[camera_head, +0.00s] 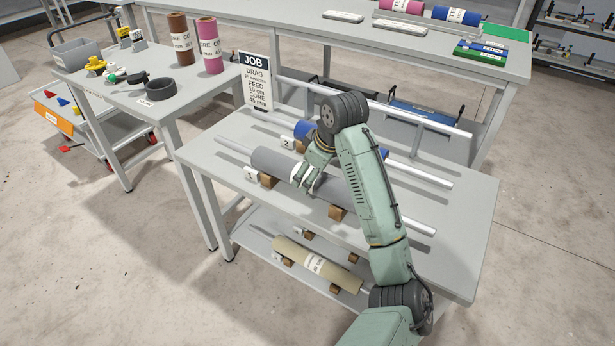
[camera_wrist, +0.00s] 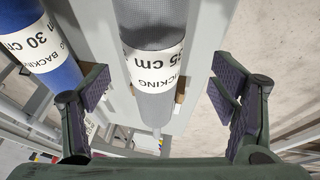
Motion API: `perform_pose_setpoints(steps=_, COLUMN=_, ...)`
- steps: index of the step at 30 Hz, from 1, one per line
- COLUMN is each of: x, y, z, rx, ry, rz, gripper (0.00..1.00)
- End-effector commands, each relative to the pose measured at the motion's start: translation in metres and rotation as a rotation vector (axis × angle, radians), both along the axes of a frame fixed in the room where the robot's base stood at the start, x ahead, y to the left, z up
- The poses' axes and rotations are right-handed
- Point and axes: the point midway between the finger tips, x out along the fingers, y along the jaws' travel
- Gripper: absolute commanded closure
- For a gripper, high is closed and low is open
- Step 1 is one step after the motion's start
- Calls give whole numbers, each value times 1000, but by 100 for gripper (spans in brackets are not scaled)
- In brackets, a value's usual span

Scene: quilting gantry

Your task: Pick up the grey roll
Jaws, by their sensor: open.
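The grey roll (camera_head: 272,161) lies on a metal rod in wooden cradles on the near table's top, by the marker "1". A white label wraps part of it. In the wrist view the grey roll (camera_wrist: 150,30) and its label, partly reading "5 cm", show between and beyond the fingers. My gripper (camera_head: 306,178) is over the roll around its label. In the wrist view my gripper (camera_wrist: 158,92) is open, with one dark-padded finger on each side of the roll and gaps to both. My arm hides part of the roll's right end.
A blue roll (camera_head: 303,130) lies parallel behind it by marker "2"; it also shows in the wrist view (camera_wrist: 60,75). A cream roll (camera_head: 300,258) lies on the lower shelf. A JOB sign (camera_head: 255,85) stands at the table's back left. The tabletop's right side (camera_head: 465,200) is clear.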

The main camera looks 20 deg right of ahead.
Motion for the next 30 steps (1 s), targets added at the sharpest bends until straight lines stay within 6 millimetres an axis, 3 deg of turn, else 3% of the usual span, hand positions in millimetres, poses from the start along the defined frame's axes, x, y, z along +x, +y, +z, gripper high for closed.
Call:
perform_pose_setpoints(steps=18, x=37, y=5, z=-54, rx=0, ry=-1, rz=0, gripper=21)
perform_pose_setpoints(steps=25, x=38, y=5, z=-56, rx=-1, ry=-3, rz=1, gripper=21)
perform_pose_setpoints(steps=30, x=38, y=5, z=-56, rx=-1, ry=-3, rz=1, gripper=32)
